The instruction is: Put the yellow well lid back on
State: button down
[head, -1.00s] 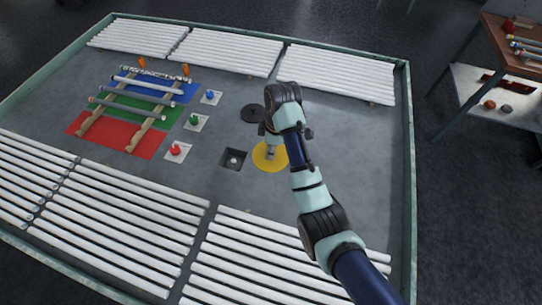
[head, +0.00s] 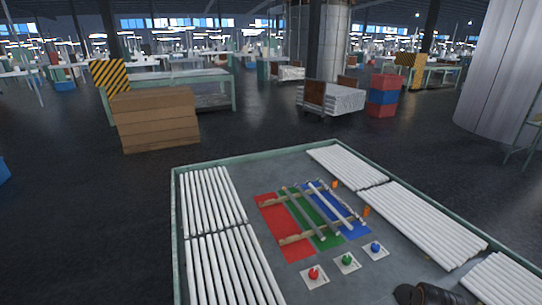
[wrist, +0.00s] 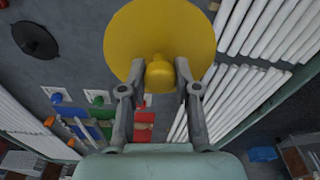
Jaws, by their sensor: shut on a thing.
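The yellow well lid (wrist: 160,25) is a round disc with a yellow knob (wrist: 160,72), seen in the wrist view. My gripper (wrist: 159,90) is shut on the knob, one finger on each side. Whether the lid touches the bench surface or hangs above it I cannot tell. The square well is not visible in either current view.
A dark round disc (wrist: 36,40) lies at upper left in the wrist view. The bench holds rows of white tubes (head: 420,222), a rack with tubes over red, green and blue mats (head: 275,215), and red (head: 313,273), green (head: 347,259) and blue (head: 375,246) knobs on pale plates.

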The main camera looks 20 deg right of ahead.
jog(key=w+a+m, duration=0.1)
jog(key=w+a, duration=0.4)
jog(key=a, duration=0.7)
jog(key=w+a+m, duration=0.1)
jog(key=w+a, duration=0.5)
jog(key=a, duration=0.7)
jog(key=w+a+m, duration=0.1)
jog(key=w+a, duration=0.4)
jog(key=a, duration=0.7)
notch_tip(320, 180, up, 24)
jog(key=p, duration=2.4)
jog(key=shift+s+d+f, duration=0.1)
jog(key=shift+d+f, duration=0.05)
